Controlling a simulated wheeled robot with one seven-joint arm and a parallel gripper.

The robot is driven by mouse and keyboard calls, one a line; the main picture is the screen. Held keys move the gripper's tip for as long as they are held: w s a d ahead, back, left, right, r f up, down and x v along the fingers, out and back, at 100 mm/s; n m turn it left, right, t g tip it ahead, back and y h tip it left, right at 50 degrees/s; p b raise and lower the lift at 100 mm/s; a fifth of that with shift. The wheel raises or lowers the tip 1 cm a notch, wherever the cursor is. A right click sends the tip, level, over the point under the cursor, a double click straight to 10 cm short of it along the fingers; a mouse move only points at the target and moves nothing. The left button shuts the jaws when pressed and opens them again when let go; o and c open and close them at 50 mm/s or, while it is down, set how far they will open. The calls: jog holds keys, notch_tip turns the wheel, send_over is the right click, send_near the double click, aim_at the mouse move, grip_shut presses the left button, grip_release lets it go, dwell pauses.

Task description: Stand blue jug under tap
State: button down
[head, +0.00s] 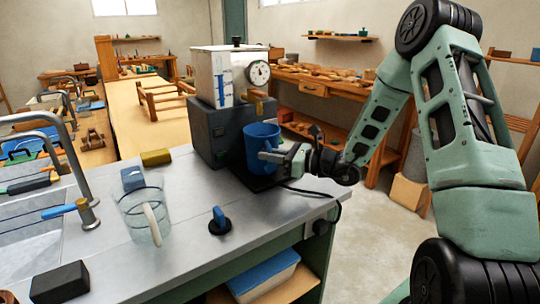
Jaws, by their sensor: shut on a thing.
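The blue jug (262,139) is upright in front of a dark box at the middle of the head view. My gripper (274,154) is shut on the jug at its right side, and the fingers hide part of that side. A metal machine with a dial (222,75) sits on the dark box (212,130). A small brass-coloured part, perhaps a tap (259,104), juts from it just above the jug's rim. The jug appears over a low black base (256,182); I cannot tell whether it touches it.
A clear pitcher (130,222) with a pale stick stands on the grey counter (190,245). A curved metal faucet (76,165) stands by the sink at left. A blue-handled knob (220,222), yellow block (156,157) and black block (60,282) lie about.

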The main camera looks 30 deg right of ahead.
jog(key=shift+f+b, duration=0.35)
jog(key=shift+f, duration=0.2)
jog(key=c, duration=1.4)
grip_release()
jog(key=shift+o, duration=0.2)
jog(key=shift+d, duration=0.1)
jog(key=b+v, duration=0.1)
jog(key=v, duration=1.6)
jog(key=shift+s+d, duration=0.1)
jog(key=shift+s, duration=0.05)
